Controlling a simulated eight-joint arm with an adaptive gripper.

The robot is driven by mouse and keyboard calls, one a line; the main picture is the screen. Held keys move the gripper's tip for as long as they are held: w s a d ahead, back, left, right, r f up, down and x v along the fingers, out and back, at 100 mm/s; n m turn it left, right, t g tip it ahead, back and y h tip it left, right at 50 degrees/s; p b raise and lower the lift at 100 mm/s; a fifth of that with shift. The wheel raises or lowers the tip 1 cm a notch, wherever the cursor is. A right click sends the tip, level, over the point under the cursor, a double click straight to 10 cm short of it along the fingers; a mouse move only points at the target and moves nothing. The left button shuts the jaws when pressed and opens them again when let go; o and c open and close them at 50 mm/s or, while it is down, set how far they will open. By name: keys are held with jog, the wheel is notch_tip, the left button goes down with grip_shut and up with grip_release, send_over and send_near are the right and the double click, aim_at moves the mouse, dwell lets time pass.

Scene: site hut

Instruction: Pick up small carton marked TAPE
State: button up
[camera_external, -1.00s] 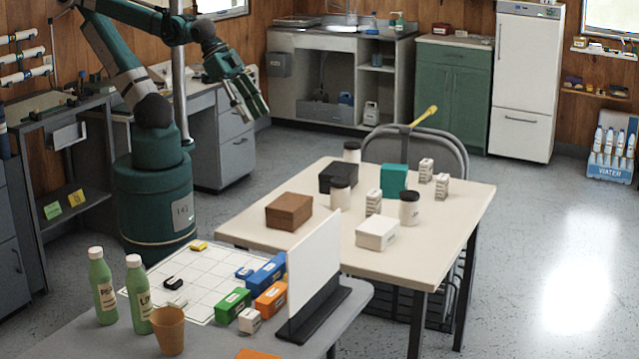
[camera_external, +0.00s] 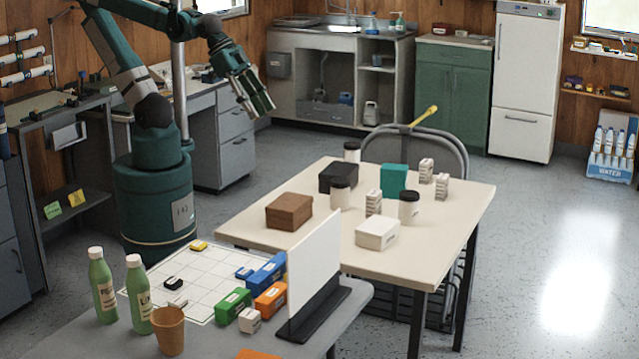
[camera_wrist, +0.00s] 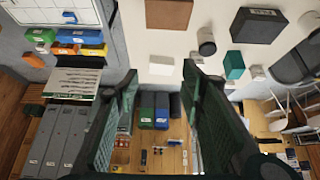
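No lettering is sharp enough to read as TAPE, so I cannot tell which carton carries that mark. Small pale cartons stand on the cream table: one near the middle (camera_external: 374,202), one at the back right (camera_external: 426,171), and another beside it (camera_external: 442,190). A larger white box (camera_external: 377,233) lies in front of them. A small whitish carton (camera_external: 250,320) sits on the grey front table. My gripper (camera_external: 262,106) is raised left of the cream table, away from all cartons. In the wrist view my gripper (camera_wrist: 160,72) has its fingers spread, with nothing held between them.
The cream table (camera_external: 270,243) also holds a brown box (camera_external: 289,211), a black box (camera_external: 338,177), a teal box (camera_external: 393,180) and dark-lidded cups. A white upright panel (camera_external: 314,262), green bottles and coloured boxes crowd the front table. A chair (camera_external: 415,150) stands behind.

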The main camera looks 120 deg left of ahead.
jog(key=w+a+r+n+g, duration=0.1)
jog(key=w+a+r+n, duration=0.1)
jog(key=w+a, duration=0.4)
jog(key=w+a+r+n+g, duration=0.1)
jog(key=w+a+r+n, duration=0.25)
jog(key=w, duration=0.55)
jog(key=n+g+p, duration=0.2)
jog(key=n+g, duration=0.3)
jog(key=n, duration=0.7)
send_over(427, 161)
jog(key=d, duration=0.1)
jog(key=shift+m, duration=0.25)
notch_tip(427, 161, down, 28)
jog(key=shift+w+r, duration=0.1)
jog(key=shift+r, duration=0.1)
jog(key=shift+a+f, duration=0.4)
jog(key=shift+f, duration=0.15)
jog(key=shift+f+b, duration=0.45)
jog(key=shift+f, duration=0.7)
